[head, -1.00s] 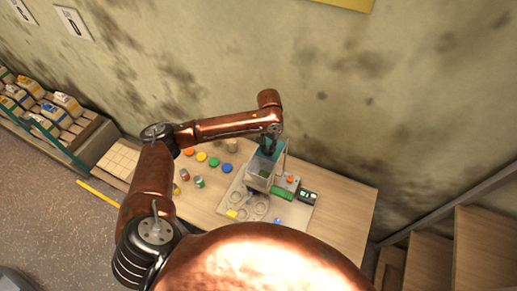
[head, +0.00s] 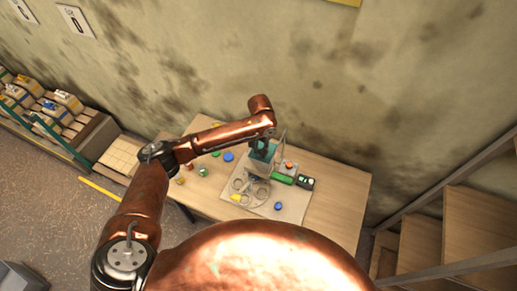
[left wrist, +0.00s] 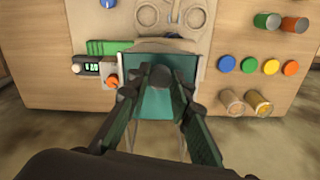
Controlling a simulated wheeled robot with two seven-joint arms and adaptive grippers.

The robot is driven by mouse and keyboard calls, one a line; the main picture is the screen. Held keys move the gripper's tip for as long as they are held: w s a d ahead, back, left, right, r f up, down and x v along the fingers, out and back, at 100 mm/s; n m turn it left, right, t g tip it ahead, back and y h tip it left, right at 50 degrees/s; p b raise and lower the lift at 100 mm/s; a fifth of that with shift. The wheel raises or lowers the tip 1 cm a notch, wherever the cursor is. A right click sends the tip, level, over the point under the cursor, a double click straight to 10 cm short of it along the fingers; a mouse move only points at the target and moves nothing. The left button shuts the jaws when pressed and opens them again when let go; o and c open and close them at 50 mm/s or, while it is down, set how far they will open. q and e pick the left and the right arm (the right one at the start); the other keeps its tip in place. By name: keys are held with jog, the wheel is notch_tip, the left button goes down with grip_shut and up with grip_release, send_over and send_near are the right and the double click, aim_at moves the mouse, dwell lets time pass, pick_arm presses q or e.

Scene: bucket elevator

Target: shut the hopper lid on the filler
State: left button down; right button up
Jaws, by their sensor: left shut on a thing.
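The filler (head: 257,168) stands on a pale board on the bench, with a grey hopper on top. Its teal hopper lid (head: 266,153) lies over the hopper's top in the head view, and the wide teal panel shows in the left wrist view (left wrist: 155,106). My left gripper (head: 262,147) comes down onto the lid from above. In the left wrist view its dark fingers (left wrist: 160,78) are closed at the lid, shut on it. The fingers hide part of the lid, and I cannot tell whether it lies fully flat. My right gripper is not in view.
A green block (head: 283,179) and a dark display unit (head: 306,182) stand right of the filler. A round-holed plate (head: 251,190) lies in front. Coloured discs (left wrist: 250,65) and jars (left wrist: 259,103) stand to one side. Wooden steps (head: 455,225) are at the right.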

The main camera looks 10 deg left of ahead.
aim_at(260, 152)
pick_arm(q)
jog(key=c, duration=1.7)
grip_release()
jog(key=shift+s, duration=0.25)
jog(key=shift+w+r, duration=0.1)
notch_tip(260, 152, up, 12)
jog(key=shift+f, duration=0.1)
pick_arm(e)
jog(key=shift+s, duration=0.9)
pick_arm(q)
jog(key=shift+f, duration=0.1)
